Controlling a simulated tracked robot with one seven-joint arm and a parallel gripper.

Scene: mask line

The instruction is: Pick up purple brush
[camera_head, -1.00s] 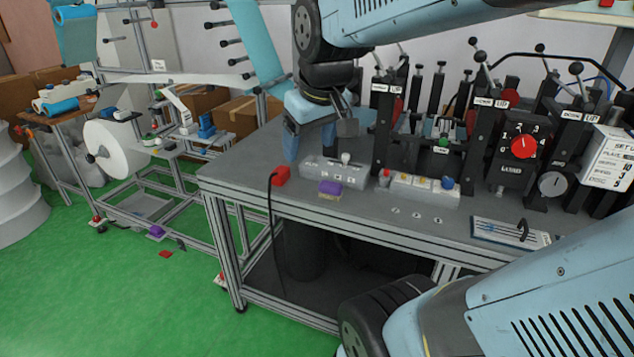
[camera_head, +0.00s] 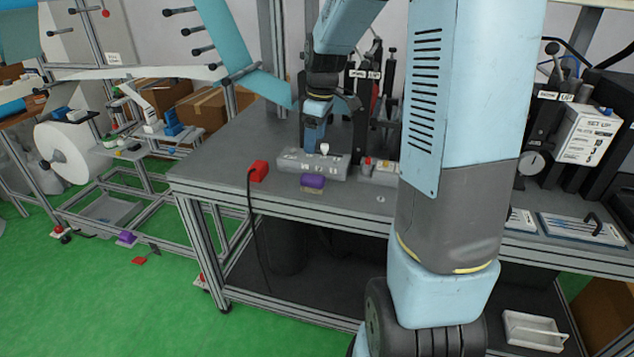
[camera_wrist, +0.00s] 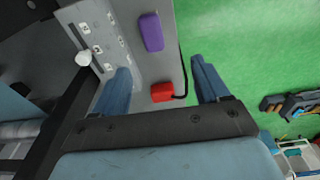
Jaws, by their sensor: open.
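The purple brush (camera_head: 313,181), a purple block on a tan base, lies at the front edge of the grey workbench (camera_head: 225,165), in front of a grey switch box (camera_head: 292,162). In the wrist view the brush (camera_wrist: 151,31) shows near the top, beyond my fingertips. My gripper (camera_head: 313,138) points down above the bench, behind the switch box as the head view shows it. In the wrist view my gripper (camera_wrist: 160,70) has its two blue fingers wide apart with nothing between them touching. The brush is apart from both fingers.
A red block (camera_head: 258,171) with a black cable sits left of the brush at the bench edge; it also shows in the wrist view (camera_wrist: 162,92). The switch box has a raised white knob (camera_head: 324,148). Another purple item (camera_head: 126,237) lies by the left frame, low down.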

